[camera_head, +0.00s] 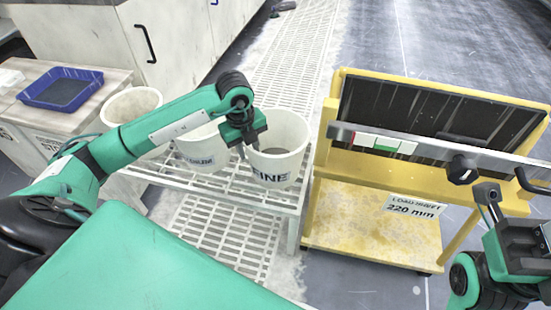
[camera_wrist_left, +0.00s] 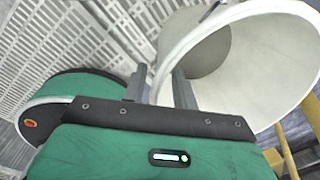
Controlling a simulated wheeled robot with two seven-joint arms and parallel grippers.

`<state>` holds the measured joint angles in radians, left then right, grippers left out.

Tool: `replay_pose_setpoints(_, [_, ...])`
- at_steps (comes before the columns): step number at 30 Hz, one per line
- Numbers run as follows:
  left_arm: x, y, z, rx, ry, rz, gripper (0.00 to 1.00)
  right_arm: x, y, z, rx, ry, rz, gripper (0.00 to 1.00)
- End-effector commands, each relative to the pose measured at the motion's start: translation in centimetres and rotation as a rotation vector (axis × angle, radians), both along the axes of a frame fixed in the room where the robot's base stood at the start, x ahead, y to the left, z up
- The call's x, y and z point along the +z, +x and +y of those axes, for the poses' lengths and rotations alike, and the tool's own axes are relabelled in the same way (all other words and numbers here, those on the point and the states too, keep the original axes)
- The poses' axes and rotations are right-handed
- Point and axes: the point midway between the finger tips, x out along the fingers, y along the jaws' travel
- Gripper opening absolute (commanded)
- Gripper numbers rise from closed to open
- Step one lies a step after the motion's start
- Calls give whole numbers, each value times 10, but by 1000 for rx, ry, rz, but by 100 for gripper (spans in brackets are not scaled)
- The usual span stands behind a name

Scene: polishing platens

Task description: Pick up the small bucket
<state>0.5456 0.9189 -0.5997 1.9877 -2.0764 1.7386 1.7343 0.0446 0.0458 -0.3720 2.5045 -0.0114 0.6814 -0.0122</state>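A white bucket lettered "FINE" (camera_head: 277,166) stands upright at the right end of a white slatted rack. A second white bucket (camera_head: 203,157) is beside it, partly hidden by my left arm, and a third (camera_head: 130,104) stands farther left. My left gripper (camera_head: 248,151) points down at the near-left rim of the "FINE" bucket. In the left wrist view, its two fingers (camera_wrist_left: 160,84) are apart, with the wall of a white bucket (camera_wrist_left: 265,75) between them; I cannot tell whether they touch it. My right gripper (camera_head: 487,200) is at the right edge, away from the buckets.
The slatted rack (camera_head: 225,222) bears the buckets. A yellow cart (camera_head: 360,222) marked "220 mm" stands close on the right, with a dark panel and metal bar. A blue tray (camera_head: 62,88) is on a cabinet at left. Grey floor lies beyond.

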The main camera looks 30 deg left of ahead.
Motion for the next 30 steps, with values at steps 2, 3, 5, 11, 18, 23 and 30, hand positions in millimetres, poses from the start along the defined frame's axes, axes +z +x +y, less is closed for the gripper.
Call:
replay_pose_setpoints(2, [-2, 0, 0, 0, 0, 0, 29, 0, 0, 0, 2, 1, -2, 36])
replay_pose_setpoints(3, [-2, 0, 0, 0, 0, 0, 29, 1, 0, 1, 2, 1, -2, 36])
replay_pose_setpoints(5, [-1, 0, 0, -1, 0, 0, 29, 1, 0, 0, 2, 0, -1, 36])
replay_pose_setpoints(11, [-1, 0, 0, -1, 0, 0, 7, 1, 0, 0, 2, 0, -1, 36])
replay_pose_setpoints(18, [-1, 0, 0, -1, 0, 0, 0, 1, 0, 0, 1, 1, -1, 36])
replay_pose_setpoints(23, [-1, 0, 0, -1, -1, 0, 0, 1, 0, 0, 1, 1, -1, 36])
replay_pose_setpoints(30, [-1, 0, 0, -1, -1, 0, 0, 0, 0, 0, 1, 1, -1, 36])
